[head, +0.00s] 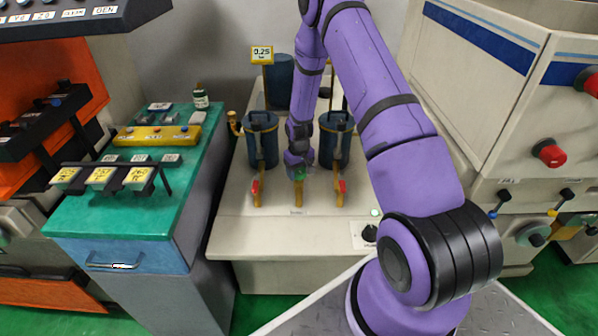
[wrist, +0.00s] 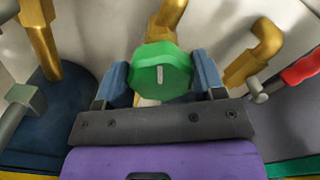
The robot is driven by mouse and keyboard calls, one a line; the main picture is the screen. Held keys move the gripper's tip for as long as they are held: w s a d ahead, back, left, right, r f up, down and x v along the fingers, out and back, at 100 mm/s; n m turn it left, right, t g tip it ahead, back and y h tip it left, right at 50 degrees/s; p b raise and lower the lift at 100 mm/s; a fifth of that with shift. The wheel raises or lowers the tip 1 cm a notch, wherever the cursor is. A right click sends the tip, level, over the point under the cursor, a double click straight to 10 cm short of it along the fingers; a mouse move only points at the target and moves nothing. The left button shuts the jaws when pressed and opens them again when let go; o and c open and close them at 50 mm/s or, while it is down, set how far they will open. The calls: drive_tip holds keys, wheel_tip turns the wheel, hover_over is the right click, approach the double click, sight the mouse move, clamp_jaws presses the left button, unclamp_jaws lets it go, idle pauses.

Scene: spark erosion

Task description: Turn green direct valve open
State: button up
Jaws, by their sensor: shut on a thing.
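The green valve (wrist: 160,74) is an eight-sided knob with a short white mark, close to upright in the wrist view. My gripper (wrist: 162,78) has its two blue fingers on either side of the knob and is shut on it. In the head view my gripper (head: 299,160) reaches down between two dark blue canisters, over the middle brass pipe (head: 299,195). Only a small green patch of the valve (head: 299,173) shows there; the rest is hidden by my gripper.
Red-handled valves stand left (head: 255,187) and right (head: 341,186) of the green one. Dark blue canisters stand behind, left (head: 263,145) and right (head: 335,145). The pale bench front (head: 260,225) is clear.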

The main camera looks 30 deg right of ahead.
sight(299, 170)
drive_tip(key=shift+n, duration=0.6)
drive_tip(key=o, duration=0.9)
drive_tip(key=shift+o, duration=0.2)
wheel_tip(299, 170, up, 11)
idle(0.5)
